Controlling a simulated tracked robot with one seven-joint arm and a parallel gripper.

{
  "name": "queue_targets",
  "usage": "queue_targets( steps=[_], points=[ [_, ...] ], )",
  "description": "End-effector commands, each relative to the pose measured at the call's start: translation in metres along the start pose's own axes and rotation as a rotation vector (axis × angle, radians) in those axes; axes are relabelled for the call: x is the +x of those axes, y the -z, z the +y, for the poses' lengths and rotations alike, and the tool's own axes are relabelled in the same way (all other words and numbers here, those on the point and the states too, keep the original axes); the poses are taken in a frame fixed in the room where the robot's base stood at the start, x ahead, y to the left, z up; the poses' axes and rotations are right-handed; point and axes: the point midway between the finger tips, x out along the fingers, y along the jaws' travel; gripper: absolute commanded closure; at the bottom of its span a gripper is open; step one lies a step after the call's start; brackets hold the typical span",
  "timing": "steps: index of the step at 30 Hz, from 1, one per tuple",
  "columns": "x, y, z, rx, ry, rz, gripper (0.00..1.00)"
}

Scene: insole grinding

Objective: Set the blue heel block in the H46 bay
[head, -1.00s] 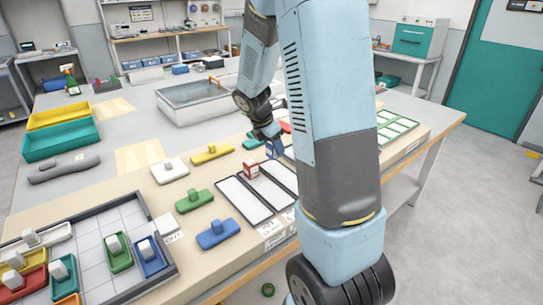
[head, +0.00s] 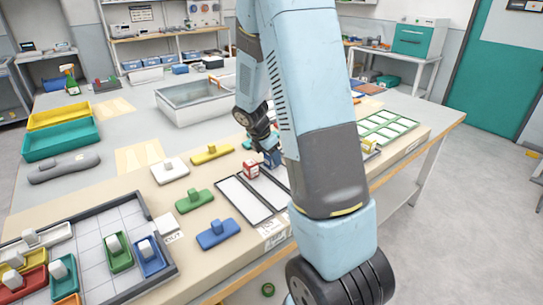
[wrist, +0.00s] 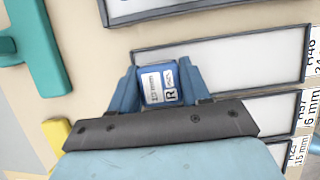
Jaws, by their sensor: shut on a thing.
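My gripper (wrist: 167,85) is shut on the blue heel block (wrist: 158,86), whose white label reads 15 mm and R. In the head view my gripper (head: 268,152) and the blue block (head: 273,159) are partly hidden by my arm. In the wrist view the block is over the left end of a long white bay (wrist: 235,63). The tag at that bay's right end (wrist: 314,45) is cut by the frame edge and seems to end in 46. I cannot tell whether the block touches the bay floor.
A red-and-white block (head: 251,169) stands at the far end of a neighbouring white bay (head: 243,200). Handled pieces in green (head: 194,201), blue (head: 217,234) and yellow (head: 211,154) lie to the left. A green-framed tray (head: 398,127) is at the right.

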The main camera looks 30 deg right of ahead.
Motion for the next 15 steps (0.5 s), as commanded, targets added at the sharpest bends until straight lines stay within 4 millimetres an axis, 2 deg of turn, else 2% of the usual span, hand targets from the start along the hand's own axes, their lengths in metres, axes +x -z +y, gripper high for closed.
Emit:
queue_targets(
  steps=[1, 9, 15],
  points=[
    [0.0006, 0.0003, 0.0, 0.0, 0.0, 0.0, 0.51],
    [0.0003, 0.0004, 0.0, -0.001, 0.0, 0.0, 0.28],
    [0.0, 0.0005, 0.0001, -0.001, 0.0, 0.0, 0.28]
  ],
)
